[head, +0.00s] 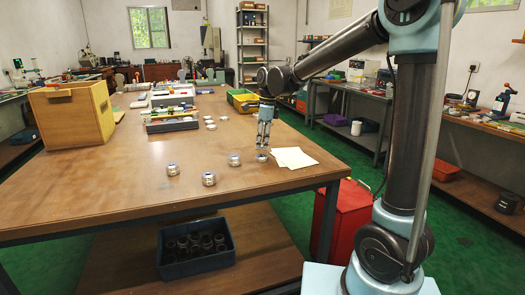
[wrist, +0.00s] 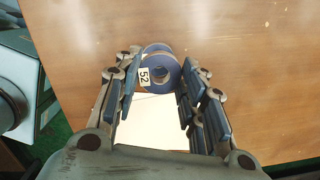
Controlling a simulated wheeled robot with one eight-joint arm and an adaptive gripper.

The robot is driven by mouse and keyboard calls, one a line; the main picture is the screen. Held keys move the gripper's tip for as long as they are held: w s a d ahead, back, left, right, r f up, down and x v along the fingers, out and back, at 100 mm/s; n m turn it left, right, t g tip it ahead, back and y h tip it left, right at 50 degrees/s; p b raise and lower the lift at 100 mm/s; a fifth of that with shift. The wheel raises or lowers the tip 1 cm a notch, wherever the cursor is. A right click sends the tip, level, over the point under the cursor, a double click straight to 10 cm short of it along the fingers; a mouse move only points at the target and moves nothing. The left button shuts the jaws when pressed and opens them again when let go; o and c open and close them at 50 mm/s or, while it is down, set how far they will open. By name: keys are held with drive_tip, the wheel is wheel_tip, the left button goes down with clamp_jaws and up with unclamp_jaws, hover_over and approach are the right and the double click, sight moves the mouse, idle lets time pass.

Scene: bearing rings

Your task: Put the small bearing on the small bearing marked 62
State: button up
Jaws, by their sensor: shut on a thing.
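My gripper (head: 263,145) is low over the near right part of the table, beside the white paper. In the wrist view its fingers (wrist: 160,85) are shut on a small bearing (wrist: 164,75), a blue-faced ring with a pale label that seems to read 52. In the head view this bearing (head: 262,156) shows at the fingertips, at or just above the tabletop; I cannot tell which. Three similar bearings stand to the left: one nearest the gripper (head: 234,159), one in front (head: 209,178) and one farthest left (head: 173,169). Their marks are too small to read.
White paper sheets (head: 293,158) lie right of the gripper. Several small rings (head: 211,124) lie farther back, near a parts tray (head: 172,125). A wooden box (head: 72,117) stands at the left of the table (head: 110,205). The front left of the tabletop is clear.

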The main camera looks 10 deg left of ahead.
drive_tip(key=shift+f, duration=1.7)
drive_tip(key=shift+s+f, duration=0.1)
drive_tip(key=o, duration=1.1)
drive_tip(key=shift+o, duration=0.2)
